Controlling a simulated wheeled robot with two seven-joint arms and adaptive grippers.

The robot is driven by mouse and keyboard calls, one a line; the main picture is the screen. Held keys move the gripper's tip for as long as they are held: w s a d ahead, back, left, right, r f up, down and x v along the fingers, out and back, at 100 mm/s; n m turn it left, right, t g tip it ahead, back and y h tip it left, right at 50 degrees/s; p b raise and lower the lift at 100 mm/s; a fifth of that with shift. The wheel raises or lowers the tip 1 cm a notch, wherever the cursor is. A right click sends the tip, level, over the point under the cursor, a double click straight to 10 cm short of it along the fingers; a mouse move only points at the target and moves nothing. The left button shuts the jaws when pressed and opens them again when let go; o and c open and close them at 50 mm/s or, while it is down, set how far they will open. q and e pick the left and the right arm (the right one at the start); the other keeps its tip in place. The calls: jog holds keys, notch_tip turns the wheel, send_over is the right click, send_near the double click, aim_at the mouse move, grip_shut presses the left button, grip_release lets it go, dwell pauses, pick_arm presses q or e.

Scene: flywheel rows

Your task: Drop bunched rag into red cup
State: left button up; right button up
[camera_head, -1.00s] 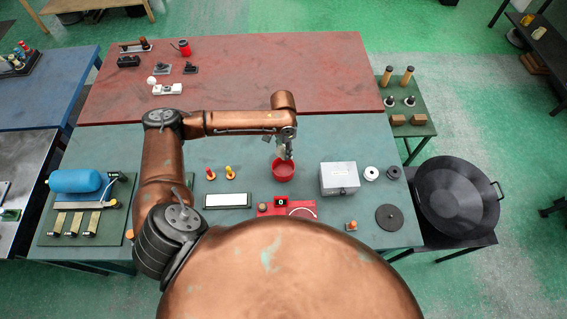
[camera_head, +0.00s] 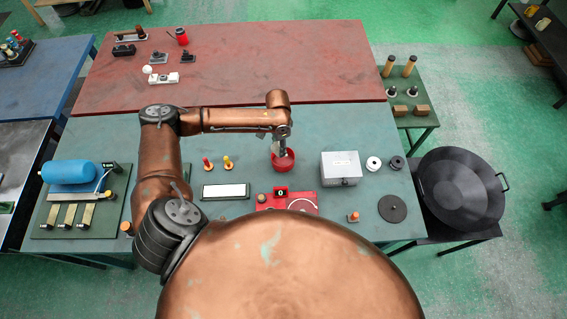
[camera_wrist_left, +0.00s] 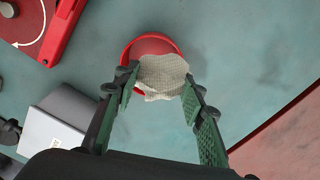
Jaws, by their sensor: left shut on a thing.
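The red cup (camera_head: 284,162) stands on the green-grey table (camera_head: 340,124). In the left wrist view the cup (camera_wrist_left: 135,48) shows behind a whitish woven rag (camera_wrist_left: 163,76). My left gripper (camera_wrist_left: 162,85) is shut on the rag, which sits between the fingertips and covers part of the cup's opening. In the head view the left gripper (camera_head: 281,148) points down over the cup, and the rag is hidden there. I cannot tell how far the rag is inside the rim. My right gripper is not in view.
A grey box (camera_head: 341,168) stands right of the cup. A red device with a dial (camera_head: 300,202) lies in front of it. Two small knobbed pegs (camera_head: 228,163) and a white-faced panel (camera_head: 225,191) are to the left. The table behind the cup is mostly clear.

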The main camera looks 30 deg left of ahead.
pick_arm(q)
jog(key=o, duration=1.1)
notch_tip(320, 180, up, 12)
dwell(0.5)
